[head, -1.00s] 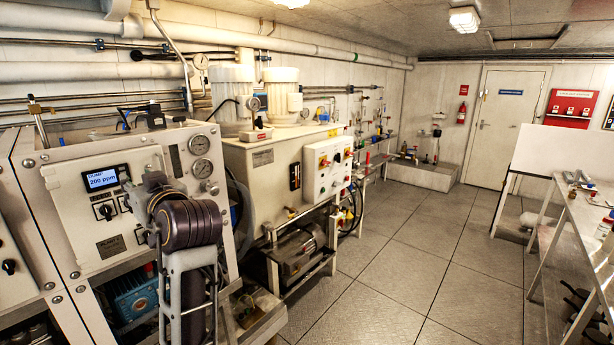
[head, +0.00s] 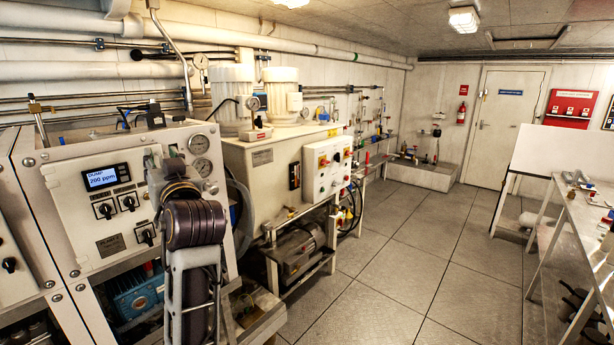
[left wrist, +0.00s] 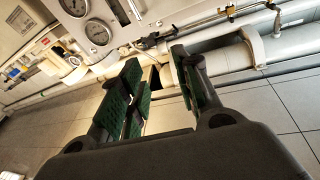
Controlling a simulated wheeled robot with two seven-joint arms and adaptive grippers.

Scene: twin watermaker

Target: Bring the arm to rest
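My left arm comes up from the bottom of the head view, in front of the watermaker panel (head: 95,225). My left gripper (head: 172,165) is at its top end, mostly hidden behind the wrist. In the left wrist view the two green-padded fingers of the left gripper (left wrist: 160,80) stand apart with nothing between them. The gripper appears clear of the panel and its gauges (left wrist: 98,31). My right gripper is in neither view.
The panel display (head: 101,178) reads "DUMP 200 ppm", with black knobs (head: 128,202) below it. Pressure gauges (head: 199,145) sit close to the gripper. A pump unit (head: 265,170) stands to the right. The middle floor (head: 400,250) is clear, with a bench (head: 575,225) at far right.

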